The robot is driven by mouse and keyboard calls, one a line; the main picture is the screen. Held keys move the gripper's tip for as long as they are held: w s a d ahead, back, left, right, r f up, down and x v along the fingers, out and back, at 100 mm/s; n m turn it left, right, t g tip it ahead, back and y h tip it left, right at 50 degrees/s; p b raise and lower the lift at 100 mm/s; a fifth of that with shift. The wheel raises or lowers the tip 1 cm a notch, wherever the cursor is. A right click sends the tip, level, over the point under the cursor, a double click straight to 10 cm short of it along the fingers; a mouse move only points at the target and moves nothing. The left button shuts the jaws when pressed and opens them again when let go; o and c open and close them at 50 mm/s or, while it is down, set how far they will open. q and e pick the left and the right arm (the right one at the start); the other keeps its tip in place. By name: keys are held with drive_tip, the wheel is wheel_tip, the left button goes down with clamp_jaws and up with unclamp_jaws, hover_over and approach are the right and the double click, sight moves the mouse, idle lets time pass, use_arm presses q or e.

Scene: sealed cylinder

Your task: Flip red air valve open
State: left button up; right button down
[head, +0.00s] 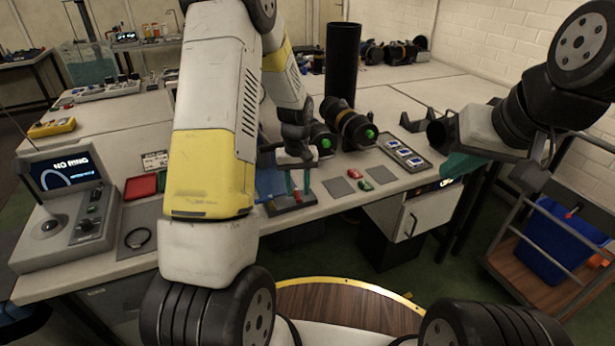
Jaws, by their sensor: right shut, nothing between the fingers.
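My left gripper (298,184) hangs over the front of the table in the middle of the head view. Its two teal fingers point down and appear apart. A small red part (297,197), which may be the red air valve, shows low between the fingertips on a grey base; its exact shape and whether it is touched are too small to tell. My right gripper (461,166) is at the table's right edge, shut and empty, partly hidden by its own wrist.
A tray with blue-and-white items (404,155) sits at right. A console with a screen (68,180) stands left. Red and green items (365,185) lie near the front edge.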

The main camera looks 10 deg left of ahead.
use_arm(q)
drive_tip(key=shift+f, duration=0.8)
clamp_jaws()
drive_tip(key=shift+w+d+n, duration=0.1)
drive_tip(key=shift+d+n, duration=0.1)
drive_tip(key=shift+n, duration=0.6)
drive_tip(key=shift+w+d+n, duration=0.1)
drive_tip(key=shift+d+n, duration=0.1)
drive_tip(key=shift+n, duration=0.6)
unclamp_jaws()
